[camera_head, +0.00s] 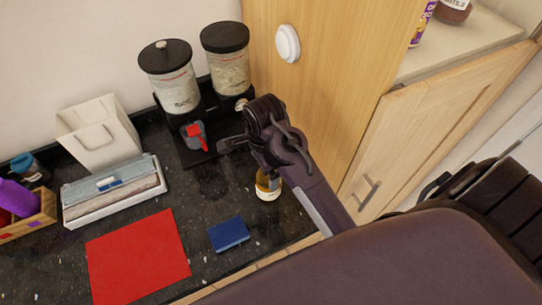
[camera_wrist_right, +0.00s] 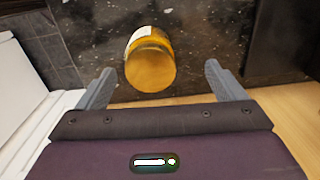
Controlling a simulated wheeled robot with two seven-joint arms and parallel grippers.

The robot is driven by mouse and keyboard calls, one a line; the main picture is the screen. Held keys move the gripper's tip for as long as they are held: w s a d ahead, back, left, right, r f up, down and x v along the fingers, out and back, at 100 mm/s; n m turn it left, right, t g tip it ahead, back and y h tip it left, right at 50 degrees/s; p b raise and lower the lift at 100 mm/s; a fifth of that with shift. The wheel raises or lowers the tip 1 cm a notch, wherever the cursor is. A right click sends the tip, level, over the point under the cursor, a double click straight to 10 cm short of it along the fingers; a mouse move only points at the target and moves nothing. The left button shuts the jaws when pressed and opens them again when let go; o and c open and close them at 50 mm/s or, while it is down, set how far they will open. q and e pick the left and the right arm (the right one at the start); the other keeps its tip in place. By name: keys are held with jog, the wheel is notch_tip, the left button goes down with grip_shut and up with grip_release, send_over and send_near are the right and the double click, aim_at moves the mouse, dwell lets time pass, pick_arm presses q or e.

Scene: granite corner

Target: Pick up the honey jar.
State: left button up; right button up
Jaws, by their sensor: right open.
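The honey jar (camera_head: 268,188) is amber with a pale label and stands on the dark counter near its front edge. In the head view my right arm covers part of it. In the right wrist view the honey jar (camera_wrist_right: 150,65) shows just ahead of my right gripper (camera_wrist_right: 158,70), roughly centred between the two fingers. The gripper is open and the fingers show clear gaps on both sides of the jar. My left gripper is not in view.
A double dispenser (camera_head: 183,80) stands behind, beside a wooden cabinet side (camera_head: 320,75). A blue box (camera_head: 229,235) and a red mat (camera_head: 138,257) lie left of the jar. A white bin (camera_head: 98,135) and a grey-white box (camera_head: 115,193) are farther left.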

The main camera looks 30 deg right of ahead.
jog(key=shift+s+f+m, duration=0.3)
jog(key=shift+s, duration=0.2)
jog(key=shift+s+a+f, duration=0.1)
jog(key=shift+f, duration=0.2)
jog(key=f+p, duration=0.1)
jog(key=f, duration=0.1)
jog(key=f+p, duration=0.1)
jog(key=f, duration=0.1)
jog(key=f+p, duration=0.1)
jog(key=f, duration=0.1)
jog(key=shift+d+f, duration=0.15)
jog(key=shift+d, duration=0.2)
jog(key=shift+f, duration=0.4)
jog(key=shift+c, duration=0.2)
